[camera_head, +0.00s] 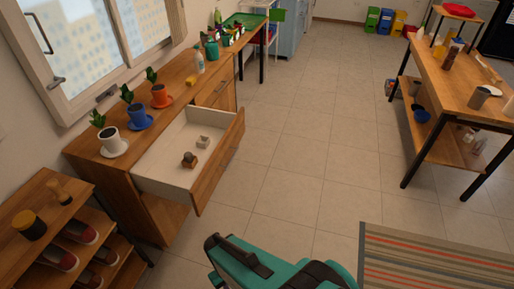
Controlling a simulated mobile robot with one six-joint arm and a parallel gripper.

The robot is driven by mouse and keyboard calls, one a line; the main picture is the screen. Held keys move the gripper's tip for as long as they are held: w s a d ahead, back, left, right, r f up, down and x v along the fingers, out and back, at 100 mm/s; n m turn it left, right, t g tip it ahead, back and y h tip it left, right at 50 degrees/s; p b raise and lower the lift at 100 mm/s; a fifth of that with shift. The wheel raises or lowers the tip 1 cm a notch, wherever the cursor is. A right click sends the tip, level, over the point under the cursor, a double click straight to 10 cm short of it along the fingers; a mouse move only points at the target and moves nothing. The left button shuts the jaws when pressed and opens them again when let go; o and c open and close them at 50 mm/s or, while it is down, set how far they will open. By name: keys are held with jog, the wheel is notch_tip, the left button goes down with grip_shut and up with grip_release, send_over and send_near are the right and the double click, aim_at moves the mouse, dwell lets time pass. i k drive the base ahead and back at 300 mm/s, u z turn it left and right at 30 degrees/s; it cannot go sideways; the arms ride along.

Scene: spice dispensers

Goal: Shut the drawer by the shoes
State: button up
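The drawer (165,172) is pulled well out of the wooden cabinet (150,211), beside the shoe rack. It has white inner walls and a wooden front panel (217,166) facing right, into the room. A small brown item (189,160) and a small whitish item (203,141) lie inside it. Shoes (60,258) stand on the rack's shelves at the lower left. A teal and black part of my arm shows at the bottom centre, apart from the drawer front. I cannot make out my gripper's fingers.
Potted plants (138,115) on saucers and a bottle (199,62) stand on the cabinet top. The shoe rack (28,195) is close to the cabinet's near end. Open tiled floor (300,150) lies right of the drawer. A table (455,85) and a striped rug (430,255) are farther right.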

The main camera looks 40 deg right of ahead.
aim_at(213, 137)
jog(key=z, duration=0.3)
jog(key=k, duration=1.45)
jog(key=u, duration=0.3)
jog(key=i, duration=0.9)
jog(key=z, duration=0.5)
jog(key=i, duration=1.5)
jog(key=z, duration=0.3)
